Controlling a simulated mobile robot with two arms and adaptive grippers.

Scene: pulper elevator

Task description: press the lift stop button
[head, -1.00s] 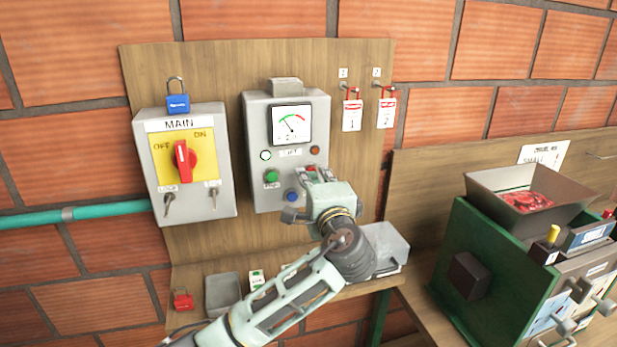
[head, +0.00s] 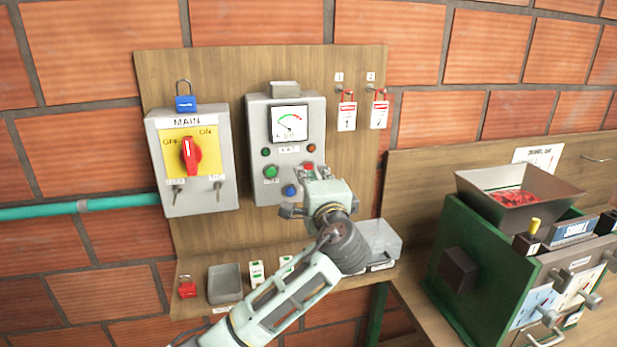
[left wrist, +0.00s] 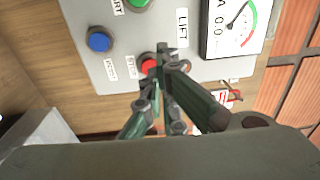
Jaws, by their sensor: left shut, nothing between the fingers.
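The red stop button (head: 308,167) is at the lower right of the grey lift box (head: 256,112), beside a blue button and below a small red lamp. My left gripper (head: 316,180) is shut and empty, right in front of the red button and partly covering it. In the left wrist view the red button (left wrist: 148,65) shows just beyond the shut fingertips (left wrist: 155,76), next to a STOP label. The fingertips overlap its edge; whether they touch it I cannot tell. The meter (left wrist: 232,25) reads A 0.0. My right gripper is not in view.
A green button (head: 270,172) and blue button (head: 290,191) sit left of the gripper. The main switch box (head: 190,197) is further left. Padlocks with tags (head: 347,117) hang at right. A shelf with a grey tray (head: 225,284) lies below; a green machine (head: 480,270) stands right.

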